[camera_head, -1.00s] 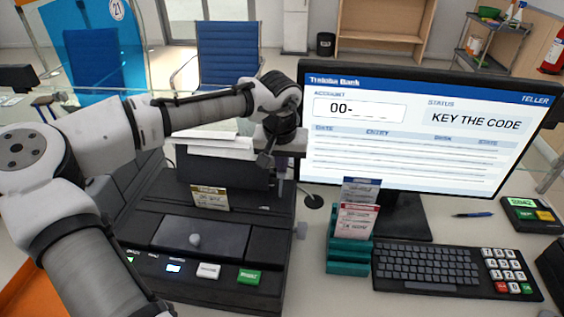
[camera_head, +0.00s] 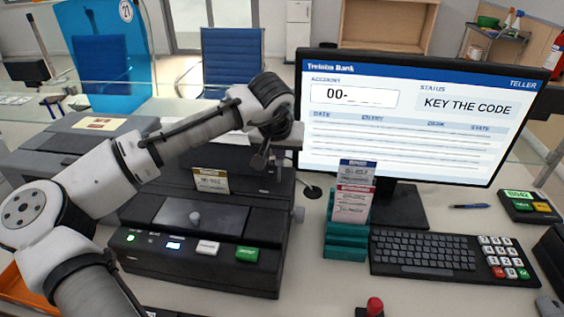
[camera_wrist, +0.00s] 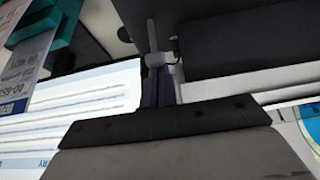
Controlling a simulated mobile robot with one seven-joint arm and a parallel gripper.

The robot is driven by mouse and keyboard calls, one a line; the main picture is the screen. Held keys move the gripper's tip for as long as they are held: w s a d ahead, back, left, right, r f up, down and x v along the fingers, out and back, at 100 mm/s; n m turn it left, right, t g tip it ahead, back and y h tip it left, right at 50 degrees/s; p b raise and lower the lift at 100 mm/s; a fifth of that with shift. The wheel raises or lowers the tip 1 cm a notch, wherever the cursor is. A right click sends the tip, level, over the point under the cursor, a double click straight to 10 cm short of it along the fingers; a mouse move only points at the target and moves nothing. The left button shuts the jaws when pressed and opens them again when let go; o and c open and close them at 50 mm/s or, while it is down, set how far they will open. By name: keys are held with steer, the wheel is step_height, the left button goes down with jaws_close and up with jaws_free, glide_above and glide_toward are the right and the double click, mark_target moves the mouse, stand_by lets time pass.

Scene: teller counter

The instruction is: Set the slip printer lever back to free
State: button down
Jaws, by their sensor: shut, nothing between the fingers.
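The slip printer (camera_head: 225,258) is the black machine left of the monitor, with a round grey knob on its front cover and white and green buttons below. A small grey lever end (camera_head: 298,214) sticks out at its right side. In the wrist view a thin grey lever with a hub (camera_wrist: 155,59) stands just beyond my fingers. My gripper (camera_head: 280,172) is shut and empty, pointing down at the printer's rear right side. The wrist view shows its dark fingers (camera_wrist: 157,88) close to the lever; whether they touch it I cannot tell.
The monitor (camera_head: 410,125) reads "KEY THE CODE". A teal card holder (camera_head: 345,240) stands close right of the printer, with a keyboard (camera_head: 425,253) beyond it. A red-topped object (camera_head: 375,306) is at the front edge. A grey machine (camera_head: 60,141) stands at the left.

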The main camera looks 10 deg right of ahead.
mark_target(279, 164)
steer(key=s+t+b, duration=0.1)
steer(key=b, duration=0.1)
steer(key=f+t+h+b, duration=0.1)
steer(key=b, duration=0.2)
steer(key=shift+s+a+f, duration=0.1)
steer(key=shift+s+a, duration=0.2)
steer(key=shift+s, duration=0.05)
steer(key=t+b, duration=0.1)
steer(key=b, duration=0.1)
steer(key=s+t+h+b, duration=0.1)
steer(key=b, duration=0.1)
steer(key=shift+s+a+t, duration=0.25)
steer(key=shift+a+t, duration=0.05)
steer(key=shift+a, duration=0.05)
steer(key=shift+r, duration=0.6)
steer(key=shift+s+r+p, duration=0.1)
steer(key=shift+p, duration=0.2)
steer(key=shift+s+a+r, duration=0.25)
steer(key=shift+s, duration=0.25)
steer(key=shift+s+r+p, duration=0.1)
steer(key=shift+p, duration=0.2)
